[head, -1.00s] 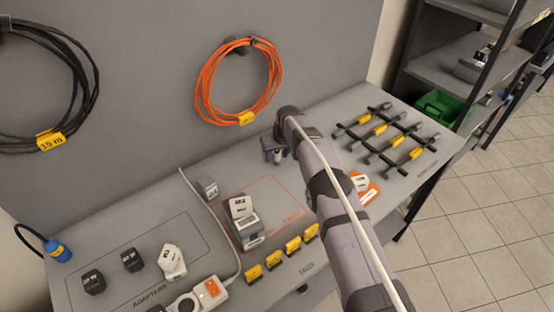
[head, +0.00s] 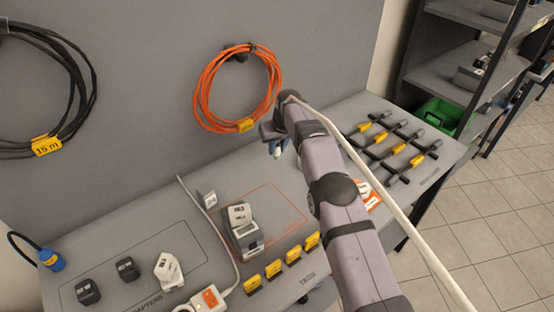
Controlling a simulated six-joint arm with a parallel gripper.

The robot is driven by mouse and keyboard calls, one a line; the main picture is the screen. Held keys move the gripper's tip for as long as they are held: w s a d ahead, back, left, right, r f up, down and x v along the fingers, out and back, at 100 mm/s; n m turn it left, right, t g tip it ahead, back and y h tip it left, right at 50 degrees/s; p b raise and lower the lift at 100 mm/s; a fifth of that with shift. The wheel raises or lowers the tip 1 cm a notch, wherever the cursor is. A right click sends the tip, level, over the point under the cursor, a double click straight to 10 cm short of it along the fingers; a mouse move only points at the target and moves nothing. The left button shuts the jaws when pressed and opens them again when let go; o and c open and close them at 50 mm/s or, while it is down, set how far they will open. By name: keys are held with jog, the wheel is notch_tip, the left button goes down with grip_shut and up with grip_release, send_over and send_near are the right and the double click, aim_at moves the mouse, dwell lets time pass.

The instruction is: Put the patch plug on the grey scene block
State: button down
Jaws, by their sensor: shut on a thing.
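My gripper (head: 274,141) is raised in front of the back panel, left of the arm's end and just below the orange cable coil. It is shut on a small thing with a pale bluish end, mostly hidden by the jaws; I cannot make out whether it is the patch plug. A grey block-like device (head: 246,238) with a white label on top stands by the orange outline on the bench, below and left of my gripper. A smaller grey block (head: 207,199) stands behind it beside the white cable. I cannot tell which is the scene block.
Black adapters (head: 88,291) and a white tagged piece (head: 168,270) lie on the left, near a blue connector (head: 51,260). Yellow tags (head: 273,269) line the front edge. Black clamps (head: 390,145) lie at right. The orange coil (head: 236,88) hangs close behind my gripper.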

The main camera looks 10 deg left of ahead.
jog(key=shift+r+p, duration=0.55)
jog(key=shift+r, duration=1.1)
